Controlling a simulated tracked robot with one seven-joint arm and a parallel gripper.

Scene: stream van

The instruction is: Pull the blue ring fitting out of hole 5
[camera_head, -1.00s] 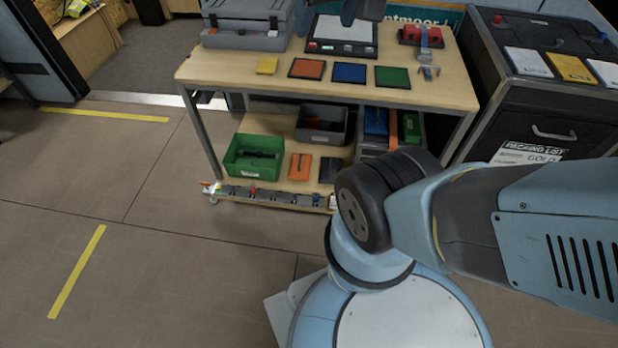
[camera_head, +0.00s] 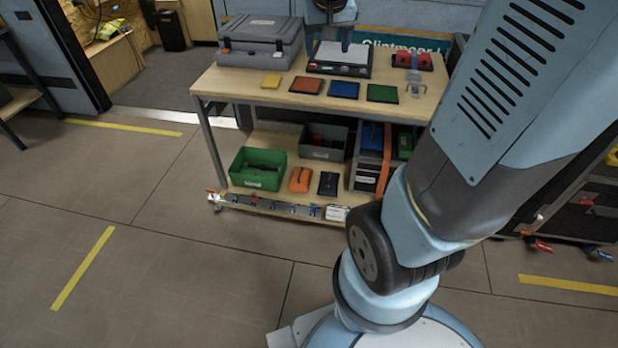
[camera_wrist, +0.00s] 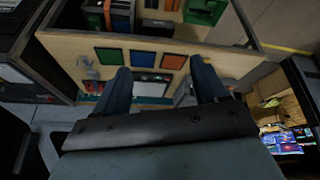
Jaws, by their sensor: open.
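A grey strip (camera_head: 270,204) runs along the low front edge of the cart in the head view. Small red and blue parts sit on it, but they are too small to pick out the blue ring fitting or hole 5. My gripper (camera_head: 332,42) is high at the top of the head view, appearing in front of the scale on the cart top. In the wrist view my gripper (camera_wrist: 163,85) shows two spread fingers with nothing held between them. The strip is not identifiable in the wrist view.
The wooden cart top (camera_head: 228,85) holds a grey toolbox (camera_head: 262,48), a scale (camera_head: 340,69), and coloured mats. Its lower shelf carries a green bin (camera_head: 257,177) and a grey bin (camera_head: 323,150). Open floor (camera_head: 180,260) lies in front. A dark cabinet stands right, partly behind my arm.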

